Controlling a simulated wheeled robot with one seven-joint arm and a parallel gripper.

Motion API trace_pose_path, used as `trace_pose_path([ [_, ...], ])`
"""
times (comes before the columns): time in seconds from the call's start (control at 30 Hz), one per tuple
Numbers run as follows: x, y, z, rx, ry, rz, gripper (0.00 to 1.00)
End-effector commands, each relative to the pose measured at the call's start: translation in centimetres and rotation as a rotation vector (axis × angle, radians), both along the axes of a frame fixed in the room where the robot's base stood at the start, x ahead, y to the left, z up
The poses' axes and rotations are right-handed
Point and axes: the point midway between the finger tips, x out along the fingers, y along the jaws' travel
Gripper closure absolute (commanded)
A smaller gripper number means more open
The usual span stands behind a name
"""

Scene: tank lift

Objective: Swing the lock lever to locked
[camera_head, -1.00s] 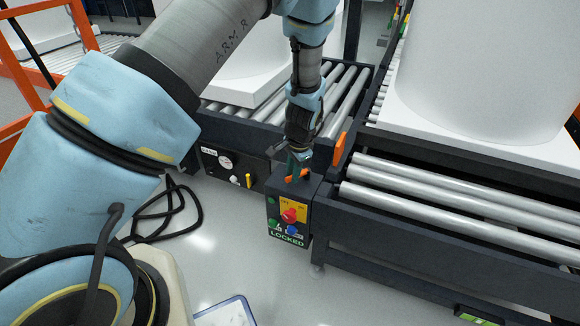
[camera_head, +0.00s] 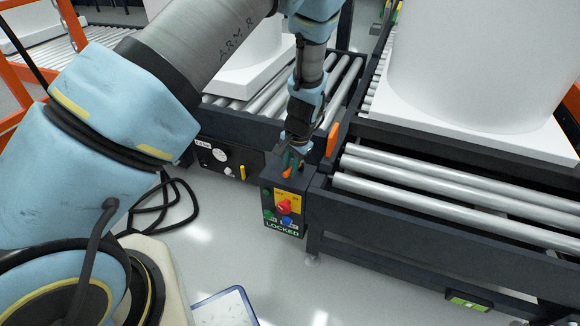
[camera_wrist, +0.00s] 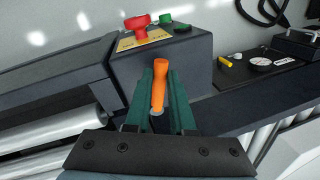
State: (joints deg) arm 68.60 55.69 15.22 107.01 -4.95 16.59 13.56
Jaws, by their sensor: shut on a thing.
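The orange lock lever (camera_wrist: 158,88) sits between the green fingers of my gripper (camera_wrist: 160,95) in the wrist view. The fingers are shut on it. In the head view my gripper (camera_head: 291,163) is above the control box (camera_head: 283,228), and only a bit of orange shows at the fingertips. The box's front carries a label reading LOCKED (camera_head: 282,228). A red knob (camera_head: 284,207), a green button (camera_head: 268,213) and a blue button (camera_head: 287,221) are on that front. The base of the lever is partly hidden by the fingers.
A roller conveyor (camera_head: 420,200) runs right of the box, with an orange upright piece (camera_head: 333,139) at its corner. A large white tank (camera_head: 470,60) stands on a white pallet behind it. A panel with a gauge (camera_head: 219,155) is left. A black hose (camera_head: 165,210) lies on the floor.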

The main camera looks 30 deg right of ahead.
Motion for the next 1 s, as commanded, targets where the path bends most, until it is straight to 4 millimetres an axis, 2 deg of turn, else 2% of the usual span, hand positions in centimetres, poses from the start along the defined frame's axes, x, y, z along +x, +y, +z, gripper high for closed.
trace_pose_path([
  [0.03,-0.1,-0.1,0.0,-0.001,0.001,-0.002,0.77],
  [0.3,0.0,0.0,0.0,-0.001,0.0,-0.001,0.48],
  [0.53,0.0,0.0,0.1,-0.001,0.0,-0.001,0.48],
  [0.67,-0.1,-0.2,1.0,-0.002,-0.001,-0.003,0.48],
  [1.0,-1.3,-0.7,7.3,-0.004,-0.002,-0.003,0.48],
])
